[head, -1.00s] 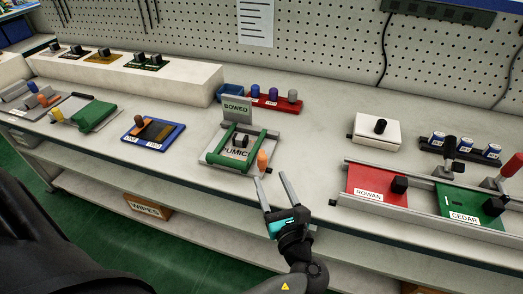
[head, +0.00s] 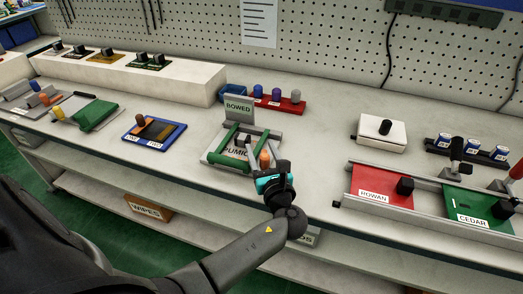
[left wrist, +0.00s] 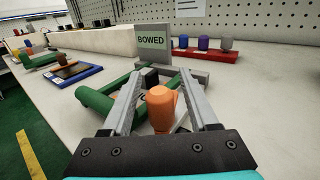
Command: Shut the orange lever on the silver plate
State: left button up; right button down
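The silver plate (head: 214,160) lies near the table's front edge, with green bars (head: 224,145), a black knob and a partly covered label ending in "UMICE" or similar. A grey sign (head: 238,107) reading "BOWED" stands at its back. The orange lever (head: 264,157) stands up at the plate's right front corner; it shows large in the left wrist view (left wrist: 162,108). My left gripper (left wrist: 161,74) is open, one finger on each side of the orange lever, with gaps visible. My right gripper is out of view.
A blue tray (head: 180,129) with an orange-brown knob lies to the left. A red rack (head: 292,106) with coloured pegs stands behind right. A white box (head: 361,138) and rails with red (head: 366,176) and green plates stand right. The tabletop just right of the silver plate is clear.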

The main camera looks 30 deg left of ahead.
pick_arm(q)
grip_shut()
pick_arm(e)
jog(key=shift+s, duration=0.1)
